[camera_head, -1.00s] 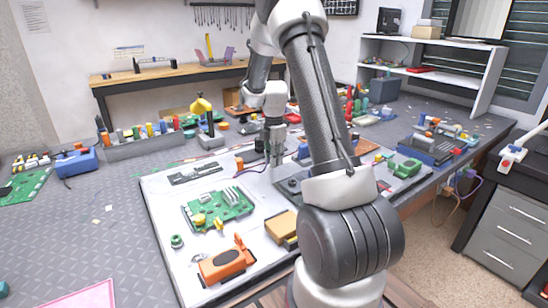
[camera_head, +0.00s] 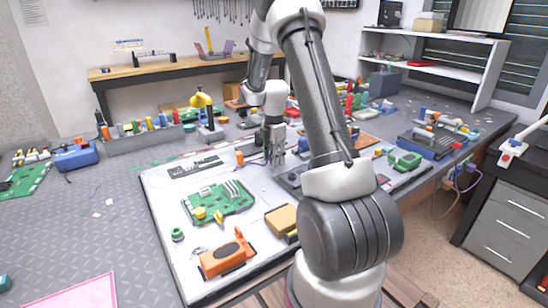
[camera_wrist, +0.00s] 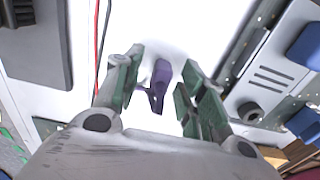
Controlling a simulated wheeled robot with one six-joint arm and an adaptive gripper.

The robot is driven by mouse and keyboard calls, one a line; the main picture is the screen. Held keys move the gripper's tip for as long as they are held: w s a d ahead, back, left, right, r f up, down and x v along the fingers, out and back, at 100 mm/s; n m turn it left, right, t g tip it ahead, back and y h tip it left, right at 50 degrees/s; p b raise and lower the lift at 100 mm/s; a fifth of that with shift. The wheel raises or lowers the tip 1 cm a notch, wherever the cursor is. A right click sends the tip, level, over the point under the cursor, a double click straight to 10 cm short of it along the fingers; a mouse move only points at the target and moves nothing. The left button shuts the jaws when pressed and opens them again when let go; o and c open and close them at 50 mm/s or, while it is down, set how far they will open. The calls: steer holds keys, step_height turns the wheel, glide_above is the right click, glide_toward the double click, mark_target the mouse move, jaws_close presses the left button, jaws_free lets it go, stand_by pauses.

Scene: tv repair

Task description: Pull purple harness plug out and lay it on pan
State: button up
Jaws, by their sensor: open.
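The purple harness plug (camera_wrist: 161,75) shows in the wrist view, between my fingers over a white surface, with a bit of dark purple lead at its lower end. My gripper (camera_wrist: 160,88) is open, with one finger on each side of the plug and a visible gap to the right finger. I cannot tell whether the left finger touches it. In the head view my gripper (camera_head: 274,160) points down over the far part of the white pan (camera_head: 165,215). The plug itself is hard to make out there; a thin purple wire (camera_head: 254,162) runs beside the fingers.
A green circuit board (camera_head: 215,203), an orange clamp-like part (camera_head: 228,257) and a tan block (camera_head: 281,221) sit on the pan.

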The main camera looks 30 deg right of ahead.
step_height(320, 180, up, 12)
stand_by(0.5)
stand_by(0.6)
